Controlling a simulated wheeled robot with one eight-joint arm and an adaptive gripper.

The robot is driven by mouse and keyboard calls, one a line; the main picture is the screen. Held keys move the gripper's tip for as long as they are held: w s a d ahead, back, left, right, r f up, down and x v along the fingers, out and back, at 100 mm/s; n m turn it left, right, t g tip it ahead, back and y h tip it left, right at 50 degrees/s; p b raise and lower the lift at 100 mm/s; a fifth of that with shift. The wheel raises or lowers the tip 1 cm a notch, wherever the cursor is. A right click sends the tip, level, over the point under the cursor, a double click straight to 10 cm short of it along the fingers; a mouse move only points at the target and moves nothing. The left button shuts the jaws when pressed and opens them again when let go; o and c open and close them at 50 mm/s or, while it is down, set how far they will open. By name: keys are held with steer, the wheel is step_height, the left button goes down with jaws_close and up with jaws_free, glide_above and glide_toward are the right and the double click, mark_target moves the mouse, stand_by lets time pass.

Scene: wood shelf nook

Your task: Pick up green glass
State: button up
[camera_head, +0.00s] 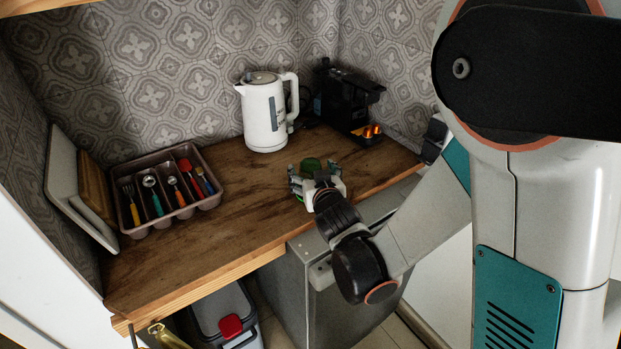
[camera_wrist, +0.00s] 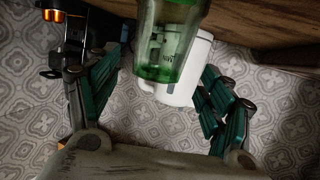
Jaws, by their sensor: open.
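The green glass (camera_head: 311,165) stands on the wooden counter near its front edge, right of the middle, partly hidden behind my gripper in the head view. In the wrist view the green glass (camera_wrist: 170,40) is clear and see-through, at the top centre. My gripper (camera_head: 314,180) is open at the glass. In the wrist view its fingers (camera_wrist: 157,95) are spread wide, one on each side, with the glass between and a little beyond them. Gaps show on both sides, and I see no finger touching the glass.
A white kettle (camera_head: 265,115) stands behind the glass, with a black coffee machine (camera_head: 347,100) at its right. A cutlery tray (camera_head: 150,222) and leaning boards (camera_head: 75,190) occupy the left. Bare counter (camera_head: 230,225) lies between tray and glass. A grey bin (camera_head: 222,310) stands below.

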mark_target(311, 167)
steer(key=b+x, duration=0.1)
steer(key=x, duration=0.3)
steer(key=shift+w+d, duration=0.15)
steer(key=c, duration=1.3)
steer(key=shift+r, duration=0.15)
step_height(311, 167, up, 20)
steer(key=p, duration=1.4)
